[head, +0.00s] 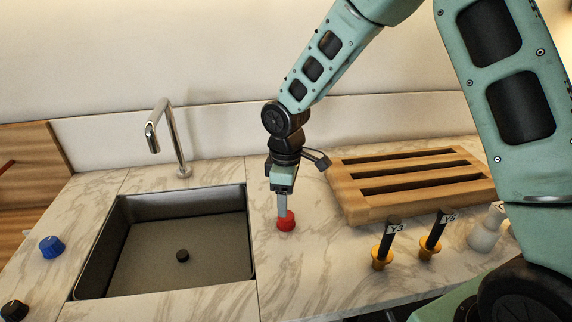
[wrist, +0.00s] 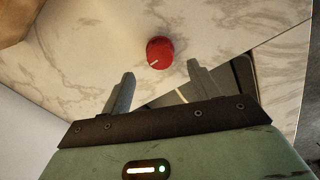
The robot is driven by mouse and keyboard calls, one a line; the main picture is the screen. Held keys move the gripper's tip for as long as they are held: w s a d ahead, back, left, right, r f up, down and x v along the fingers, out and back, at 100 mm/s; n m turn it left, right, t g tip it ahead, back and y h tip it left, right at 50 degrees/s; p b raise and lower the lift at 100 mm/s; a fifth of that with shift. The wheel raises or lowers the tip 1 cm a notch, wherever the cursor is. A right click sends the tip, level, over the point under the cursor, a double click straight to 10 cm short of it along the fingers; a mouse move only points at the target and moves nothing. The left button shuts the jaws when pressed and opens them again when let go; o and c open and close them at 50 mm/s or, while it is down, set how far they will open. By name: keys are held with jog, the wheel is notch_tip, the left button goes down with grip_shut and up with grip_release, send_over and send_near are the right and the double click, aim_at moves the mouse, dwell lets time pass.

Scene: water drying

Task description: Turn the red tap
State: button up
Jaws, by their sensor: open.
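The red tap (head: 286,223) is a round red knob on the marble counter, to the right of the sink. In the wrist view the red tap (wrist: 160,52) shows a white pointer line and lies beyond the fingertips, between their directions. My gripper (head: 282,212) points down at the red tap, and its fingers overlap the knob's far side in the head view. In the wrist view my gripper (wrist: 161,68) has its two fingers apart with nothing between them. I cannot tell whether a finger touches the knob.
The dark sink (head: 222,195) with a chrome faucet (head: 180,150) lies left. A slatted wooden rack (head: 345,196) stands right, with yellow-based black handles (head: 382,252) and (head: 430,246) in front. A blue knob (head: 51,246) sits far left. The counter just around the red tap is clear.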

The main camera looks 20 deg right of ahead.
notch_tip(320, 180, up, 11)
jog(key=shift+b, duration=0.45)
jog(key=shift+f, duration=0.15)
jog(key=s+a+m, duration=0.1)
jog(key=s+a, duration=0.2)
jog(key=s, duration=1)
jog(key=s+a+m, duration=0.2)
jog(key=s+a, duration=0.1)
jog(key=s, duration=1)
jog(key=shift+s+f+m+y, duration=0.3)
jog(key=shift+s, duration=0.05)
jog(key=shift+a, duration=0.1)
